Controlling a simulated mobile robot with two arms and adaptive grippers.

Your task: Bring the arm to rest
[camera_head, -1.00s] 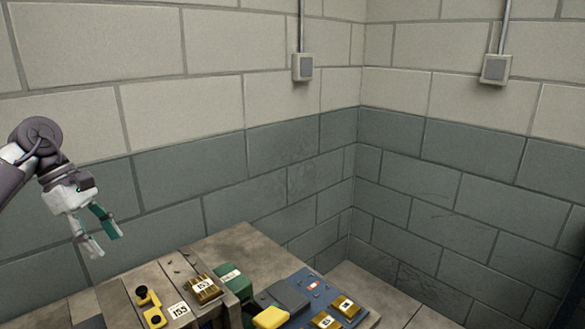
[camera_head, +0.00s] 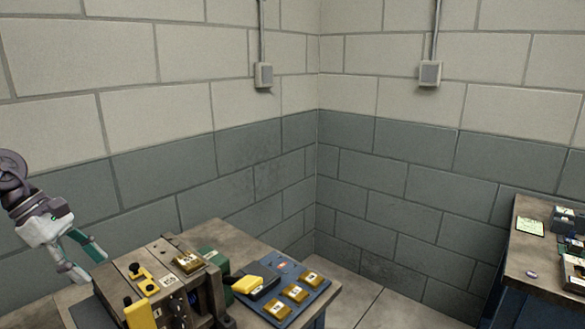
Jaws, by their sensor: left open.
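My left gripper (camera_head: 96,268) hangs at the left edge of the head view, fingers pointing down and to the right. Its jaws are open and nothing is between them. It is beside the left end of the near bench (camera_head: 236,237); I cannot tell its exact height above the bench. My left arm (camera_head: 15,180) comes in from the left edge, bent down at the wrist. My right gripper does not show.
A second bench (camera_head: 517,262) stands at right. Floor (camera_head: 372,305) shows between them.

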